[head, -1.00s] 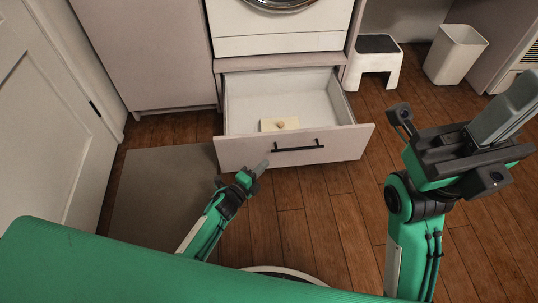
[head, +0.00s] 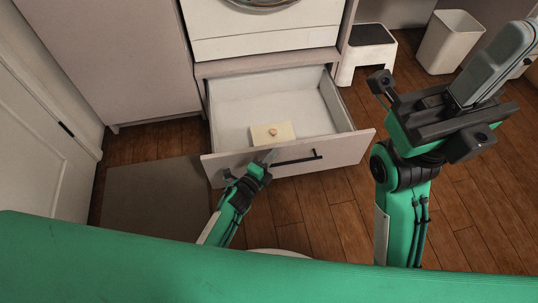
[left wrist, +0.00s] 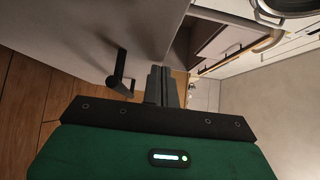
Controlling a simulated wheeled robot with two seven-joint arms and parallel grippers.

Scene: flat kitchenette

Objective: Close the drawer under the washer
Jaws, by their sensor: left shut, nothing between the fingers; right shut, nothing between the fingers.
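The drawer (head: 225,171) under the white washer (head: 262,35) is pulled out, with its front standing well away from the cabinet. A black bar handle (head: 296,159) runs across its front. My left gripper (head: 268,161) is shut and empty, at the drawer front just left of the handle. In the left wrist view its fingers (left wrist: 161,85) point at the pale front beside the handle (left wrist: 119,75); I cannot tell whether they touch. My right gripper (head: 490,65) is shut, raised at the right, away from the drawer.
A white step stool (head: 366,55) and a white bin (head: 449,42) stand right of the drawer. A grey mat (head: 150,195) lies on the wooden floor at the left, near a white door (head: 40,130). Floor right of the drawer is clear.

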